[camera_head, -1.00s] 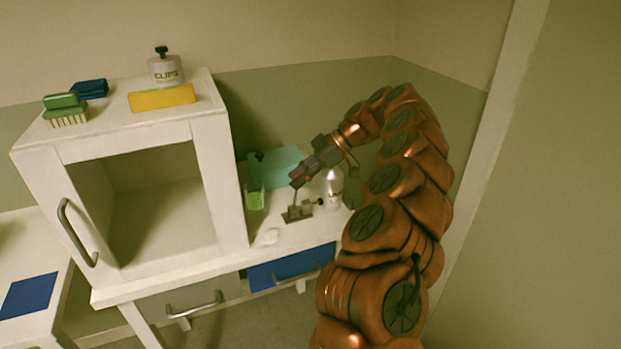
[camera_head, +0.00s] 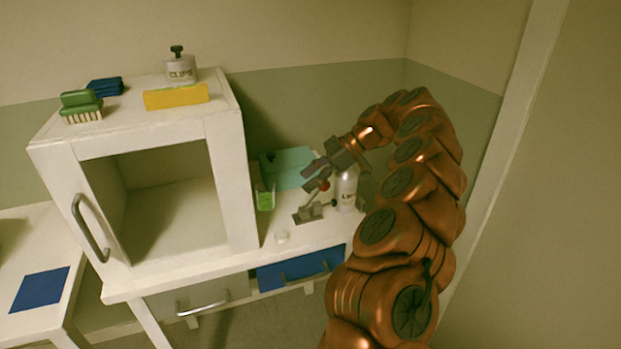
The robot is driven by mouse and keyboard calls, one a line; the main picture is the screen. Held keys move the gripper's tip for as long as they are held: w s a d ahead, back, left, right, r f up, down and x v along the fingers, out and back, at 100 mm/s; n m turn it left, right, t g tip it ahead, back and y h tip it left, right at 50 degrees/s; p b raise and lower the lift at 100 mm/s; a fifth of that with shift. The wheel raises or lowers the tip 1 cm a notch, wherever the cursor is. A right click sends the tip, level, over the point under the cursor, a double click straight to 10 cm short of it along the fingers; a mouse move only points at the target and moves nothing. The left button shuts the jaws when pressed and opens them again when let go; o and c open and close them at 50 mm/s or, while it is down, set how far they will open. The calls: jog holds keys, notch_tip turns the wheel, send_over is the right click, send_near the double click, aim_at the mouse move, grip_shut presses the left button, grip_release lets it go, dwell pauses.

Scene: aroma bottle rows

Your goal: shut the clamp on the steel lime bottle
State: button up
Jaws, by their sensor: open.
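The steel bottle (camera_head: 346,190) stands upright at the right of the white worktop, partly behind my arm; its label is only partly readable. The clamp (camera_head: 309,212) is a small grey fixture just left of it. Its dark plunger tip points at the bottle's side, and I cannot tell whether they touch. A lever with a red knob (camera_head: 323,185) rises from the clamp and leans right. My gripper (camera_head: 310,178) is open, with its dark fingers around or right beside the knob; the exact contact is too small to tell.
A green-filled glass (camera_head: 265,198) and a teal tray (camera_head: 290,166) stand left of and behind the clamp. The white open cabinet (camera_head: 232,190) walls off the left, and a room wall is close on the right.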

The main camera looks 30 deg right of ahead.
jog(key=shift+v, duration=3.65)
